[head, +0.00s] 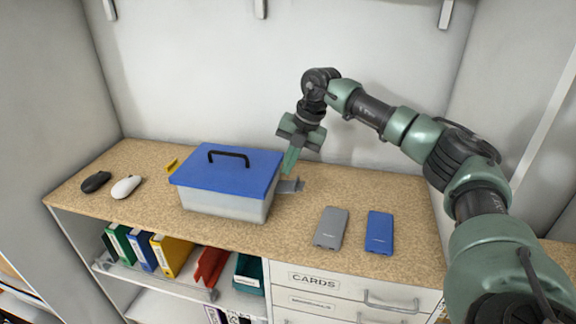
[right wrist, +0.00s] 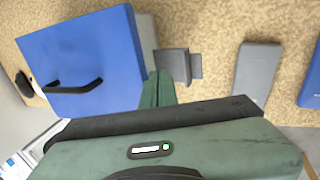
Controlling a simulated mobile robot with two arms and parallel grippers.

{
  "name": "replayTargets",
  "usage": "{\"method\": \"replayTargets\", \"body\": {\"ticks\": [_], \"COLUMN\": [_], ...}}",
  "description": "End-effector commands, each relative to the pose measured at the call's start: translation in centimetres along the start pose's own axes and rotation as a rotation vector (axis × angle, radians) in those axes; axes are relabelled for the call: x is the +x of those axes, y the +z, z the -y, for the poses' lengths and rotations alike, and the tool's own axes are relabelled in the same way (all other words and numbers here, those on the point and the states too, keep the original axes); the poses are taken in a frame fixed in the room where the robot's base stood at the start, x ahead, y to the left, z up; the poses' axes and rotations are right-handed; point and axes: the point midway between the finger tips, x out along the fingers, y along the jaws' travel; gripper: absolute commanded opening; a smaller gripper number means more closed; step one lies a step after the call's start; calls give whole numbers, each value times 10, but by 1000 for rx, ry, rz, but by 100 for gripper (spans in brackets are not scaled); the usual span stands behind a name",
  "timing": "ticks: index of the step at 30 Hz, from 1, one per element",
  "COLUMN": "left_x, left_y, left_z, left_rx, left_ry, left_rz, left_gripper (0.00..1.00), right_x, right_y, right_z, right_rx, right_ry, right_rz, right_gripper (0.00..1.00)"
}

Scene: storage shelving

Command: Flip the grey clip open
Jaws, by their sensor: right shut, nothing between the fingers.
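A box with a blue lid (head: 228,168) and a pale, translucent body (head: 225,205) stands on the counter, its black handle on top. The grey clip (head: 291,186) is at the box's right side and sticks outward, away from the wall. It also shows in the right wrist view (right wrist: 173,66) beside the lid's edge. My right gripper (head: 289,166) points down just above the clip, close to the lid's right edge. Its green fingers (right wrist: 159,80) are shut and empty, and I cannot tell whether they touch the clip. My left gripper is out of view.
A yellow clip (head: 171,165) sticks out at the box's left side. A grey slab (head: 331,228) and a blue slab (head: 379,232) lie right of the box. Two computer mice, black (head: 96,181) and white (head: 126,187), lie left. Binders fill the shelf below.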

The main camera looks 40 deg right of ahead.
Motion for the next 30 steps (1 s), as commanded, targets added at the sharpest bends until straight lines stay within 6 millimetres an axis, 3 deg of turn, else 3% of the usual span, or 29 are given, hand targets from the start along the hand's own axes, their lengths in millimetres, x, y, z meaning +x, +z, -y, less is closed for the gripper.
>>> {"method": "replayTargets", "body": {"ticks": [13,30], "left_x": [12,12], "left_y": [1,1], "left_z": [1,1], "left_rx": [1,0], "left_ry": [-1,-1], "left_rz": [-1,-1], "left_gripper": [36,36], "right_x": [-66,-73], "right_y": [0,0], "right_z": [-1,0], "right_rx": [-1,-1], "right_ry": [3,1], "right_rz": [1,0], "right_gripper": [0,0]}}
